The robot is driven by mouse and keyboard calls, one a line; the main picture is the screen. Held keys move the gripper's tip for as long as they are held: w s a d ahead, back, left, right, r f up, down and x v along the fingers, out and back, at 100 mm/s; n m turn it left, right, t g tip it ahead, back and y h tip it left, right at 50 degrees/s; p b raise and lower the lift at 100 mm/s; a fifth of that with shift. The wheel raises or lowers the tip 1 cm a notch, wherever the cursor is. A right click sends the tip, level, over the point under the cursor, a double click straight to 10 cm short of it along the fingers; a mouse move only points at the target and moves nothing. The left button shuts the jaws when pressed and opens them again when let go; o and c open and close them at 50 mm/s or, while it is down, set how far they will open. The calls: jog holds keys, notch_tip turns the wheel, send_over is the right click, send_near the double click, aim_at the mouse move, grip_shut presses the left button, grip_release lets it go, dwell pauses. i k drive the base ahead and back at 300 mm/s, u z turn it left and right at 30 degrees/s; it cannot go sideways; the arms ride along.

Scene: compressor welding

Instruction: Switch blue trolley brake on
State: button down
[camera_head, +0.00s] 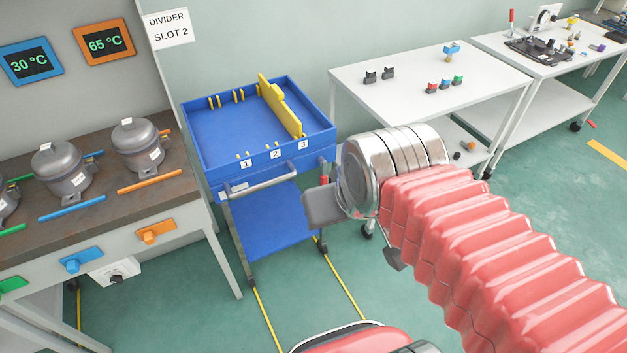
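The blue trolley (228,149) stands left of centre. It has an open top tray with a yellow divider (280,104), slot numbers 1, 2 and 3, a front handle (262,183) and a lower shelf. A small red upright piece (323,180) shows by its right side, just above one of my gripper's fingers. I cannot tell whether it is the brake lever, nor the brake's state. My gripper (357,232) is right of the trolley, its two dark fingers apart, with nothing seen between them. The wrist hides part of the space behind.
A white table (395,75) with small coloured parts stands behind my arm, and another (575,50) at the far right. Yellow lines mark the green floor.

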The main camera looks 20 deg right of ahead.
aim_at(323, 162)
jog(key=u, duration=0.15)
jog(key=i, duration=1)
jog(key=u, duration=0.1)
